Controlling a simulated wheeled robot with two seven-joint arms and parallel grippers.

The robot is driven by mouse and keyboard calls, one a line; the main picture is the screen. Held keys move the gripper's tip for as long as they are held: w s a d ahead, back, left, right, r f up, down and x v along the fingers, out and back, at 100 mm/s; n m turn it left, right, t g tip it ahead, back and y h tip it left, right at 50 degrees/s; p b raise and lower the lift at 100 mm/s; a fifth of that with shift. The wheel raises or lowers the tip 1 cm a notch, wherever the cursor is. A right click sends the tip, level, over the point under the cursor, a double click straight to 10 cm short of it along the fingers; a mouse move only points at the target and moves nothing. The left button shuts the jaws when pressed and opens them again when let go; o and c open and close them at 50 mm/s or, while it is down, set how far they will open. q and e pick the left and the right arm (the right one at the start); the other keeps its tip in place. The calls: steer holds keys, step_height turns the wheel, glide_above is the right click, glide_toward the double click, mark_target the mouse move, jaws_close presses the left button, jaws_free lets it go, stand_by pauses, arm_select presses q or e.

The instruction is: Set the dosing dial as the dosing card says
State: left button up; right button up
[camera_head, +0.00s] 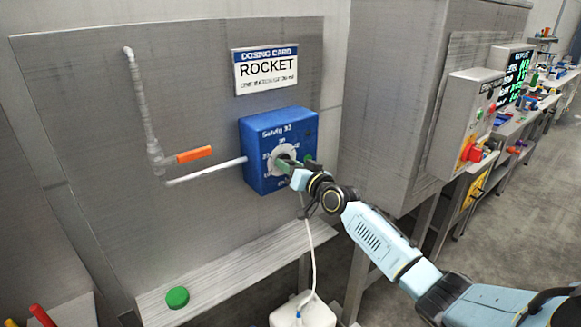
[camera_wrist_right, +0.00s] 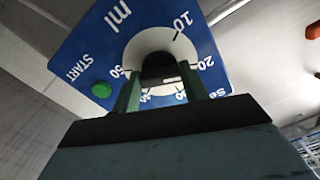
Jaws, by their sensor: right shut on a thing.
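The dosing card (camera_head: 266,70) hangs on the grey back panel. It reads "ROCKET" in large letters, with a smaller line too small to read. Below it is a blue dosing box (camera_head: 256,135) with a white round dial (camera_head: 272,158). My right gripper (camera_head: 285,163) reaches the dial from the right and is shut on its knob. In the right wrist view, the two green fingers stand either side of the dark dial knob (camera_wrist_right: 158,68). Numbers including 10, 20 and 50 ring the dial; the lower ones are partly hidden. The pointer's setting cannot be told. My left gripper is out of view.
A green START button (camera_wrist_right: 101,90) sits beside the dial. An orange-handled valve (camera_head: 194,155) and pipe are left of the box. A green round object (camera_head: 177,297) lies on the bench (camera_head: 225,270). A white container (camera_head: 303,312) stands below, with a hose. A grey cabinet (camera_head: 390,110) stands right.

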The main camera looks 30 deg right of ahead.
steer(key=shift+m, duration=0.6)
steer(key=o, duration=1)
steer(key=shift+s, duration=0.1)
steer(key=s, duration=0.8)
steer(key=s+d, duration=0.1)
steer(key=s, duration=0.4)
steer(key=shift+s, duration=0.1)
